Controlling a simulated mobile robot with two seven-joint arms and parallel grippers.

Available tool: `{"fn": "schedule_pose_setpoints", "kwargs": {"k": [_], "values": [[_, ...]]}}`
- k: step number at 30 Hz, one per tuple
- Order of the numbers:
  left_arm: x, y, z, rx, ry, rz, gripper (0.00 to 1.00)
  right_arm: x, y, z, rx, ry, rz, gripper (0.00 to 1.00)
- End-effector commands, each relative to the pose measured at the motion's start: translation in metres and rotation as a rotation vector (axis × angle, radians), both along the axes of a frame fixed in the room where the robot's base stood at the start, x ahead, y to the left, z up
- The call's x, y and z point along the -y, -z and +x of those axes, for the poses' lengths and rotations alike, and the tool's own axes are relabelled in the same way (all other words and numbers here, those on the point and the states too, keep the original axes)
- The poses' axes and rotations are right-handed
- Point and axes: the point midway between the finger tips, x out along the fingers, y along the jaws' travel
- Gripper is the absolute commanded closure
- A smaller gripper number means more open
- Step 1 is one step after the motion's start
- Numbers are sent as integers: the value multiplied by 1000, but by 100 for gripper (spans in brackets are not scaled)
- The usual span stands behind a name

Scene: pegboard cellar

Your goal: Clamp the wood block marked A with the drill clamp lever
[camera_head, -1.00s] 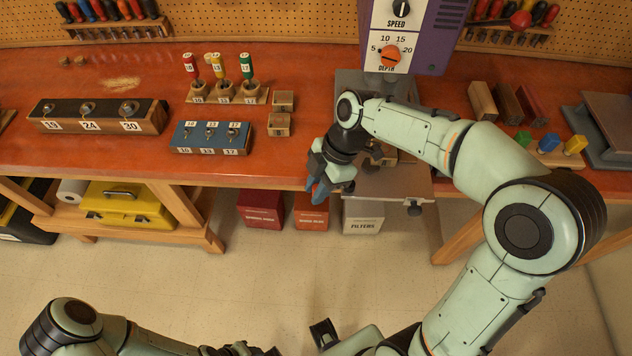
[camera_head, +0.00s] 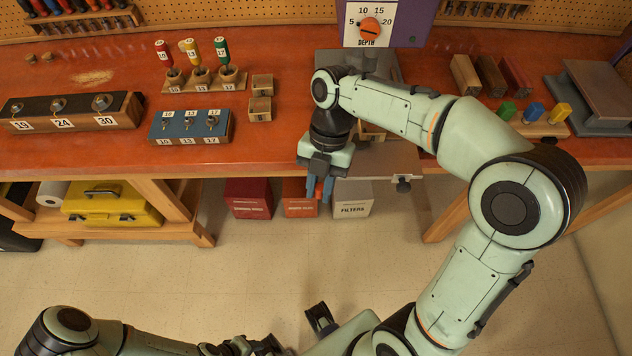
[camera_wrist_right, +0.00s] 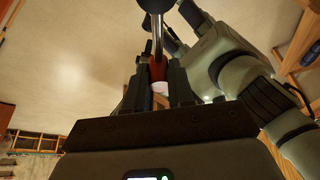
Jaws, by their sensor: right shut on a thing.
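My right gripper (camera_head: 319,188) hangs at the front edge of the drill press table (camera_head: 395,158), fingers pointing down. A reddish part and a whitish part show between the fingers. A piece of pale wood (camera_head: 371,132) shows on the drill table, mostly hidden behind my right arm; no letter is readable on it. My left arm is low at the left; its dark end (camera_head: 240,346) is cut by the frame edge.
A blue socket holder (camera_head: 190,126) and a long wood holder (camera_head: 75,110) stand further left. Colored blocks (camera_head: 533,112) and a grey vise-like stand (camera_head: 597,95) are right. Bins (camera_head: 352,198) sit below.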

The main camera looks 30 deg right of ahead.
Motion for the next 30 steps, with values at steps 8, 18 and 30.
{"fn": "schedule_pose_setpoints", "kwargs": {"k": [8, 18, 30], "values": [[0, 0, 0, 0, 0, 0, 57, 1, -1, -2, 1, -31, 0, 100], [0, 0, 0, 0, 0, 0, 57, 2, -1, -2, 1, -31, -1, 64], [0, -1, 0, 0, 0, 0, 57, 2, -4, -1, 2, -29, -1, 52]]}}
